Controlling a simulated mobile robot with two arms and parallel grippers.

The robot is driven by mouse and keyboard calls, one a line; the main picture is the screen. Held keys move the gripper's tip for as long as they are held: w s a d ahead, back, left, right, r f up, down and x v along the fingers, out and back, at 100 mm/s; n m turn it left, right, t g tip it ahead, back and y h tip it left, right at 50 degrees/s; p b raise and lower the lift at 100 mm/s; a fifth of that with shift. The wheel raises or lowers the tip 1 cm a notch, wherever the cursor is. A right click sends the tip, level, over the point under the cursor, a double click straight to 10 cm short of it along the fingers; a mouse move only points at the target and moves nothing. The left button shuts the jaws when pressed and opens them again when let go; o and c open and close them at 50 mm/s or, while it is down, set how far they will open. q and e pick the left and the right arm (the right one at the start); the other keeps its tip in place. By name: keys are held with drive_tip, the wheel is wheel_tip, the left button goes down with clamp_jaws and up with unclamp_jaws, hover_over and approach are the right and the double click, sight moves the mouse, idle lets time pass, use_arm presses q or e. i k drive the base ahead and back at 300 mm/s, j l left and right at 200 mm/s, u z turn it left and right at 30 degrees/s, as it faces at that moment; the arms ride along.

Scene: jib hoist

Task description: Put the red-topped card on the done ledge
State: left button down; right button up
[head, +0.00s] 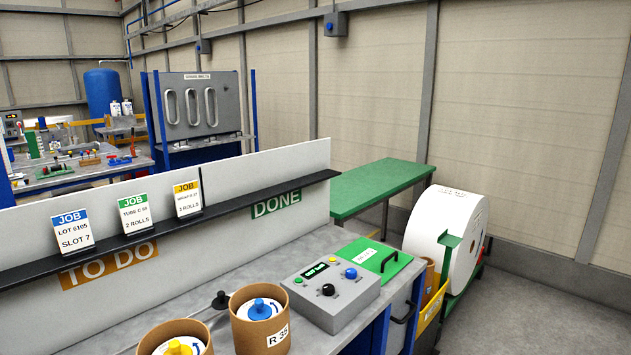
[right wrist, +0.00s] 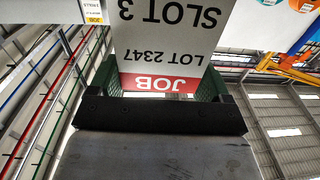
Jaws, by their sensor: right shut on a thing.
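The red-topped card (right wrist: 160,82) shows upside down in the right wrist view and reads JOB, LOT 2347, SLOT 3. My right gripper (right wrist: 158,70) is shut on it, with the red band close to the black palm. The card's far end runs out of the picture. In the head view, the dark ledge (head: 245,197) runs along a white upright panel. Its right part has a green DONE sign (head: 276,204) below it and is bare. Neither gripper shows in the head view.
Blue-topped (head: 72,230), green-topped (head: 136,213) and yellow-topped (head: 188,198) cards stand on the ledge's left part near the TO DO sign (head: 110,264). Below are a control box (head: 330,292) and two brown tubes (head: 262,325). A large white roll (head: 445,235) stands at right.

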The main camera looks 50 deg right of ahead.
sight(277, 188)
drive_tip(key=l, duration=0.7)
drive_tip(key=i+l, duration=0.15)
drive_tip(key=l, duration=1.2)
drive_tip(key=i, duration=0.05)
